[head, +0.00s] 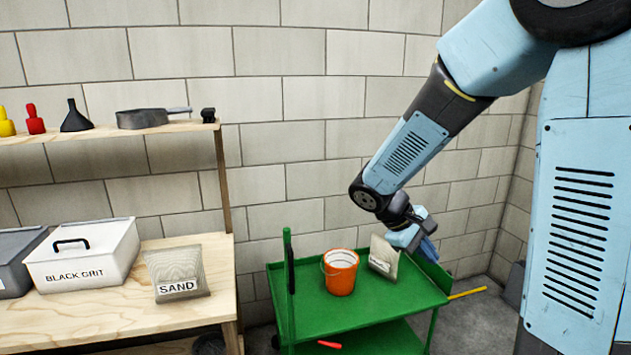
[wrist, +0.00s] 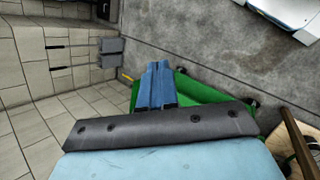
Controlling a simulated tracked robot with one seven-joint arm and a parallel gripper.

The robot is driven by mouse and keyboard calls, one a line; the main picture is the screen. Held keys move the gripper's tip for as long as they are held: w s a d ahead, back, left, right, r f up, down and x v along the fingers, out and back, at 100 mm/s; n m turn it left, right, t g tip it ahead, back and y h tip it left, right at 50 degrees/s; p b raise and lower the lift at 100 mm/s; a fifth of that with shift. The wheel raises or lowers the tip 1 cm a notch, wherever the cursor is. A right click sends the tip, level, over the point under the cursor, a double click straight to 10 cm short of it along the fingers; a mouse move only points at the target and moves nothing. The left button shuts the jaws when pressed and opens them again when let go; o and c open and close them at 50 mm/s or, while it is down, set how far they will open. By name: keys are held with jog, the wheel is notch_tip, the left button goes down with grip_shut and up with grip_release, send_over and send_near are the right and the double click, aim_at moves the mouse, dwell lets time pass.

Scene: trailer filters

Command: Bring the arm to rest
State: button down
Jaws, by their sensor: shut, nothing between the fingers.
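My arm reaches in from the upper right in the head view and bends down over the right end of the green cart (head: 360,303). My gripper (head: 430,250) hangs near the cart's right edge, pointing downward. Its blue fingers also show in the wrist view (wrist: 157,84), side by side and shut with nothing between them. A pale bag with a label (head: 383,257) leans on the cart just left of my gripper. I cannot tell whether the gripper touches it. The green cart shows behind the fingers in the wrist view (wrist: 195,95).
An orange bucket (head: 340,273) stands on the cart. A red-handled item (head: 329,344) is lower down. Left, a wooden bench (head: 130,312) holds a SAND bag (head: 177,272) and a BLACK GRIT box (head: 80,265), below a shelf (head: 100,132). Block walls stand behind and right.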

jog(key=s+a+r+m+t+y, duration=0.1)
jog(key=s+r+m+t+y, duration=0.4)
jog(key=s+r, duration=0.8)
jog(key=s+m+y, duration=0.2)
jog(key=s, duration=0.2)
jog(key=shift+t+y, duration=0.3)
jog(key=shift+y, duration=0.1)
